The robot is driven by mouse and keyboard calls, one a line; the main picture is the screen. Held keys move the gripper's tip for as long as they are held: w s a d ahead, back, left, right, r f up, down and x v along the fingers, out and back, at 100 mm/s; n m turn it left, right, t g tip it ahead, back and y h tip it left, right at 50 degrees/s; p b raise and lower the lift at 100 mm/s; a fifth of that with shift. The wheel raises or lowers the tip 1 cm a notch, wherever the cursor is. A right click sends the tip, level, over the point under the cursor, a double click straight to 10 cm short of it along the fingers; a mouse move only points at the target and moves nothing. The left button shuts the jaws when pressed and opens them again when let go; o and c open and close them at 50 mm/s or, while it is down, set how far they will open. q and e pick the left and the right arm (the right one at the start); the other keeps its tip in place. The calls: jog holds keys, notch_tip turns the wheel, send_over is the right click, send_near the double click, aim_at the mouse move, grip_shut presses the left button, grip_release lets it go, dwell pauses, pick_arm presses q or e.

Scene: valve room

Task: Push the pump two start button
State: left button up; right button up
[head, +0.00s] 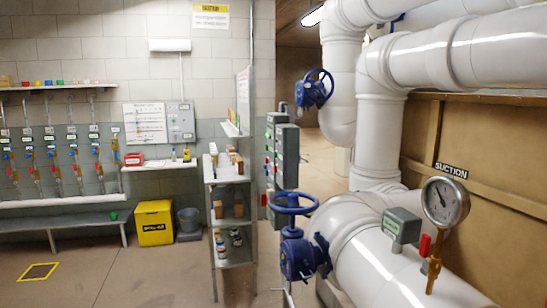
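Grey control boxes (287,157) stand near the middle of the head view, beside the shelf rack. They are seen nearly edge-on, with small green and red spots along their left side. I cannot read their labels or tell which spot is the pump two start button. Neither of my grippers is in view.
Large white pipes (375,130) with a blue valve handwheel (293,203) and a pressure gauge (446,202) fill the right. A shelf rack (233,255) stands left of the boxes. A yellow bin (154,223) sits by the wall. The floor (130,275) at the front left is open.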

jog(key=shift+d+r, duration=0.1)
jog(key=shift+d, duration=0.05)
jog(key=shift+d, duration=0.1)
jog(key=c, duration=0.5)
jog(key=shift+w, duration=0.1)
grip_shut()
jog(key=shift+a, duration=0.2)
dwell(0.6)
